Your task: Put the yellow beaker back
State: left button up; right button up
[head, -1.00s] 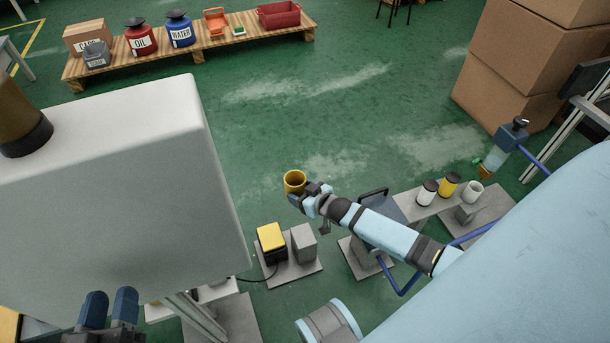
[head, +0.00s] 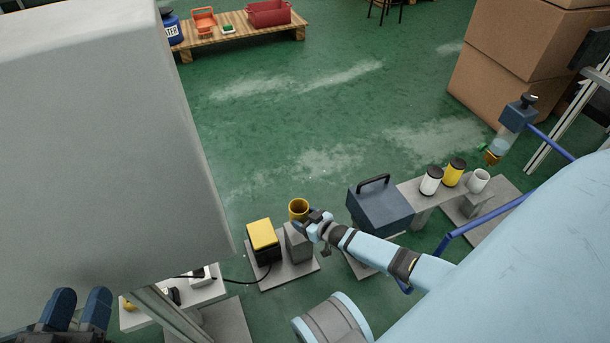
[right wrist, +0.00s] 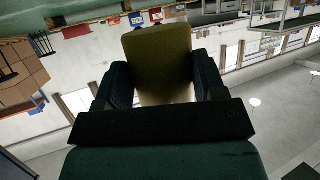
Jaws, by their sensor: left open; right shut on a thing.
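The yellow beaker (head: 298,209) is held in my right gripper (head: 308,217), whose arm reaches in from the right in the head view. In the right wrist view the beaker (right wrist: 157,62) sits between the two dark fingers of the right gripper (right wrist: 153,85). In the head view the beaker appears just above the grey block (head: 298,243); I cannot tell whether it touches it. My left gripper (head: 77,309) is open and empty at the lower left, partly cut off by the frame edge.
A yellow-topped black block (head: 263,238) stands left of the grey block. A dark blue case (head: 380,208) stands to the right. Beyond it a grey bench (head: 424,190) bears white and yellow containers. A large pale box (head: 95,150) fills the left.

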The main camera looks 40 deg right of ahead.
pick_arm(q)
jog(key=shift+w+a, duration=0.1)
jog(key=shift+w, duration=0.1)
pick_arm(e)
jog(key=shift+f, duration=0.65)
pick_arm(q)
jog(key=m+b, duration=0.1)
jog(key=t+b, duration=0.1)
jog(key=shift+w+a+m+h+b, duration=0.3)
jog(key=shift+w+m+b, duration=0.1)
pick_arm(e)
notch_tip(320, 180, down, 4)
jog(key=shift+r, duration=0.15)
pick_arm(q)
jog(key=shift+w+r, duration=0.15)
jog(key=shift+r, duration=0.05)
pick_arm(e)
jog(key=shift+f, duration=0.2)
pick_arm(q)
jog(key=shift+a+r+m, duration=0.1)
jog(key=shift+r+m, duration=0.05)
jog(key=shift+m, duration=0.15)
pick_arm(e)
jog(key=shift+r, duration=0.15)
jog(key=o, duration=1)
jog(key=shift+c, duration=0.2)
